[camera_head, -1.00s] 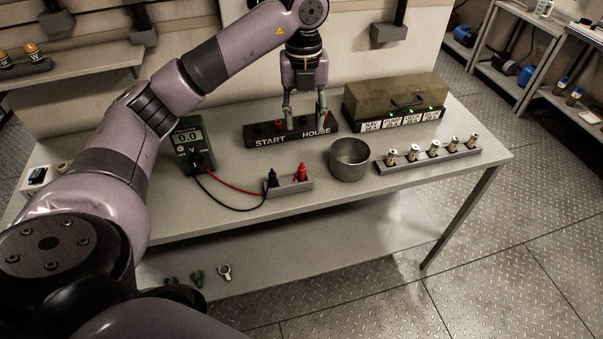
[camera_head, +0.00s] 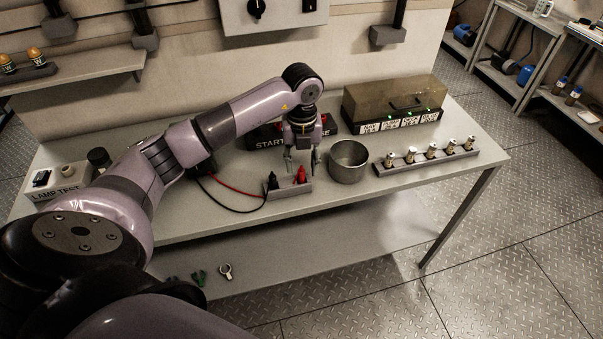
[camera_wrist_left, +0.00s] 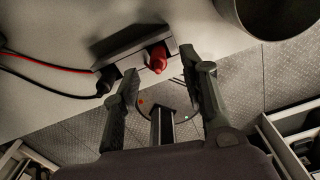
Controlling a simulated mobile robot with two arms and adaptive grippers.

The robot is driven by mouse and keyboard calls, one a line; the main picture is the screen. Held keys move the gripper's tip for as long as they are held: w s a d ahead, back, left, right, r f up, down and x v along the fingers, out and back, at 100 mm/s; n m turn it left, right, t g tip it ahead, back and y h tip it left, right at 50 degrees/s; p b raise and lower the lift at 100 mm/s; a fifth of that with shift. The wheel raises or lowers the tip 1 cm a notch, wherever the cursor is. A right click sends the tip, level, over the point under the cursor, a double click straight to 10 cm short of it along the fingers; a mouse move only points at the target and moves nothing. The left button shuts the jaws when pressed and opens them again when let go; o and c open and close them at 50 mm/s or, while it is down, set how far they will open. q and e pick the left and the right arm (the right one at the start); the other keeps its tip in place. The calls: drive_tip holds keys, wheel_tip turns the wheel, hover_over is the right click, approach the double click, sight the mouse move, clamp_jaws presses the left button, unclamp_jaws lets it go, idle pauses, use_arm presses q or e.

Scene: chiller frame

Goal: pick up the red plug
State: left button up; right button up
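The red plug (camera_head: 301,175) stands upright in a small grey holder (camera_head: 288,190) on the table, beside the black plug (camera_head: 272,181). My left gripper (camera_head: 302,170) is above and just behind the holder, its two fingers apart. In the left wrist view the red plug (camera_wrist_left: 157,60) lies beyond the open fingertips of the left gripper (camera_wrist_left: 162,65), roughly between them, with nothing held. The black plug (camera_wrist_left: 104,84) shows close to the left finger. My right gripper is not in view.
A metal cup (camera_head: 349,162) stands just right of the holder. Behind are the START/HOUSE block (camera_head: 262,141) and a box with green lights (camera_head: 395,103). A rack of several fittings (camera_head: 428,157) is at the right. Red and black leads run left from the holder.

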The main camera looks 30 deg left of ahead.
sight(302, 170)
use_arm(q)
drive_tip(key=shift+w+a+f+p, duration=0.15)
drive_tip(key=shift+f+p, duration=0.3)
drive_tip(key=shift+f, duration=1.4)
drive_tip(key=shift+c, duration=0.6)
clamp_jaws()
